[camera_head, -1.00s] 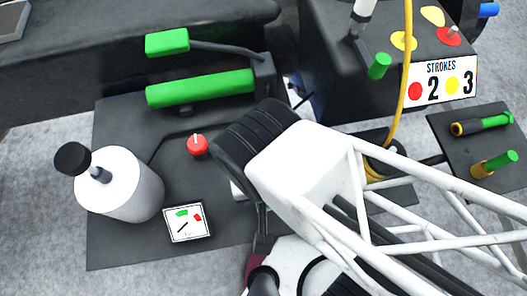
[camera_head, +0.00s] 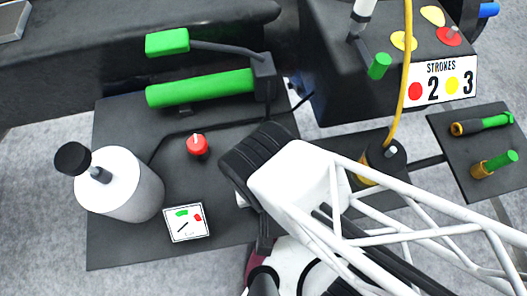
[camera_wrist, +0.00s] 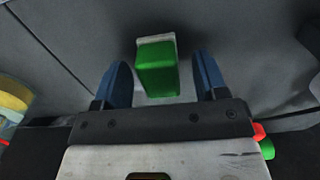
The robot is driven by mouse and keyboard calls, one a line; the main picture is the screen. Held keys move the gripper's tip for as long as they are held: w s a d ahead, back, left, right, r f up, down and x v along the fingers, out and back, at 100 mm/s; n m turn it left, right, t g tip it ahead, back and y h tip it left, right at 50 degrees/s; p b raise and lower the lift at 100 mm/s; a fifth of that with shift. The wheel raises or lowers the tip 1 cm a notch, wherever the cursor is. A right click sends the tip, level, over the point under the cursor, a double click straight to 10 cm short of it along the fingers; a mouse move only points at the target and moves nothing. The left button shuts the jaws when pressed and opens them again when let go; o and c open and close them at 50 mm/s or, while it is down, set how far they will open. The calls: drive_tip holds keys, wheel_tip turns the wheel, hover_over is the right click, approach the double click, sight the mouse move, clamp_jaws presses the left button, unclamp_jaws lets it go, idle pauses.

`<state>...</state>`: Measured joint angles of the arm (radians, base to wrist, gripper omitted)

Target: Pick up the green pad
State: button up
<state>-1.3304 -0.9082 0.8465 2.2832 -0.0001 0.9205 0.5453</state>
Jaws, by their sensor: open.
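In the wrist view a green pad-like block (camera_wrist: 157,70) with a pale end lies between the blue fingers of my gripper (camera_wrist: 162,64). The fingers are open, with a gap on each side of the block. In the head view a green block-shaped pad (camera_head: 167,42) sits on the end of a dark lever at the upper left. I cannot tell whether it is the same block.
A long green cylinder (camera_head: 201,88) lies below the lever. A STROKES sign (camera_head: 441,80) and a yellow cable (camera_head: 403,90) are at right.

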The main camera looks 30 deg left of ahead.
drive_tip(key=shift+c, duration=0.5)
drive_tip(key=c, duration=0.9)
drive_tip(key=shift+r, duration=0.1)
drive_tip(key=shift+r, duration=0.75)
drive_tip(key=shift+s+d+r, duration=0.1)
drive_tip(key=shift+d+r, duration=0.05)
drive_tip(key=shift+r, duration=0.35)
drive_tip(key=shift+d+r, duration=0.15)
drive_tip(key=shift+r, duration=0.35)
drive_tip(key=s+d, duration=0.1)
drive_tip(key=d, duration=0.3)
drive_tip(key=s+d+r, duration=0.1)
drive_tip(key=s+d, duration=0.1)
drive_tip(key=d, duration=0.3)
drive_tip(key=s+d, duration=0.1)
drive_tip(key=d, duration=0.4)
drive_tip(key=shift+s+d+r, duration=0.15)
drive_tip(key=shift+s+d, duration=0.1)
drive_tip(key=shift+s, duration=0.05)
